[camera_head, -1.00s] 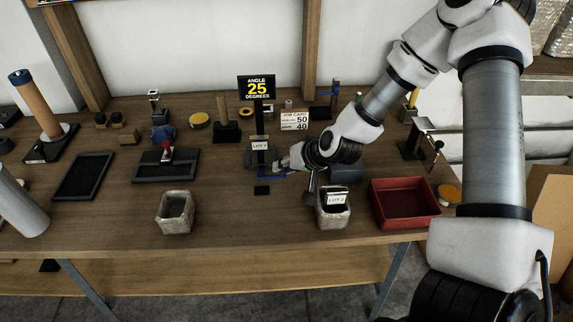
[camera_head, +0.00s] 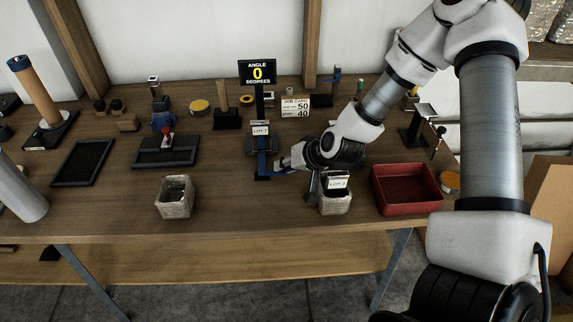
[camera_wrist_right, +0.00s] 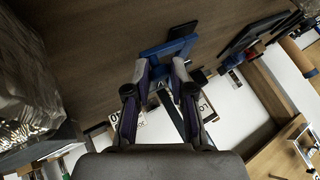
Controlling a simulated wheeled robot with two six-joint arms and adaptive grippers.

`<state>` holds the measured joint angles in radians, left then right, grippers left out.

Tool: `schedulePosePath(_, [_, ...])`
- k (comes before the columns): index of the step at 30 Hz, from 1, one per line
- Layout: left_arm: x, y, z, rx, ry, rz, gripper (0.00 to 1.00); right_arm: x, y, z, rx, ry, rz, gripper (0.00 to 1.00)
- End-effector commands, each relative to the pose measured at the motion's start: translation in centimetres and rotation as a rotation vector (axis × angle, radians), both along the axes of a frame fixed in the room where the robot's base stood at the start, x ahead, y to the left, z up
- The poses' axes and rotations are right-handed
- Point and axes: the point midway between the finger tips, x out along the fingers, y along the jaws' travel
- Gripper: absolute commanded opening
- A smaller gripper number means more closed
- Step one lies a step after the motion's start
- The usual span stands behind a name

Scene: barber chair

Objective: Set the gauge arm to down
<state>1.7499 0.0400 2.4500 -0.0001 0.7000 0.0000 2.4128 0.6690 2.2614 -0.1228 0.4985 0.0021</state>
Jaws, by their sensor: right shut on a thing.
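The gauge stands mid-table, with a display (camera_head: 257,72) reading "ANGLE 0 DEGREES" above a dark post and a LOT 7 label (camera_head: 260,130). Its blue arm (camera_head: 264,168) is low at the front of the post, close to the tabletop. My right gripper (camera_head: 283,164) reaches in from the right and is shut on the blue arm's end. In the right wrist view, the fingers (camera_wrist_right: 160,73) close at the blue part (camera_wrist_right: 168,48); the exact contact is partly hidden. My left gripper is out of view.
A woven LOT 2 bin (camera_head: 335,205) stands just below my right wrist, with a red tray (camera_head: 405,188) to its right. Another woven bin (camera_head: 175,197) is front left. A job card (camera_head: 295,106) stands behind the gripper. The table's front middle is clear.

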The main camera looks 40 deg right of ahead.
Motion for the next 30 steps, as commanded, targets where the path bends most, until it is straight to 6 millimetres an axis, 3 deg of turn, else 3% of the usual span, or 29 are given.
schedulePosePath(2, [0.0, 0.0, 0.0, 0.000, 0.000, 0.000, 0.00, -0.3, 0.2, -0.3, 0.005, 0.012, 0.004, 0.00])
schedulePosePath(3, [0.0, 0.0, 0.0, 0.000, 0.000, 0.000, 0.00, -0.3, 0.2, -0.3, 0.004, 0.011, 0.004, 0.33])
schedulePosePath(15, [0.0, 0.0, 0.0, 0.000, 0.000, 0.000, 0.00, -0.4, -0.1, 0.4, 0.002, 0.001, -0.002, 0.34])
schedulePosePath(30, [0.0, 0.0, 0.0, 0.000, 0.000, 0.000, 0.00, -4.6, -1.2, 5.2, 0.008, 0.000, -0.007, 0.34])
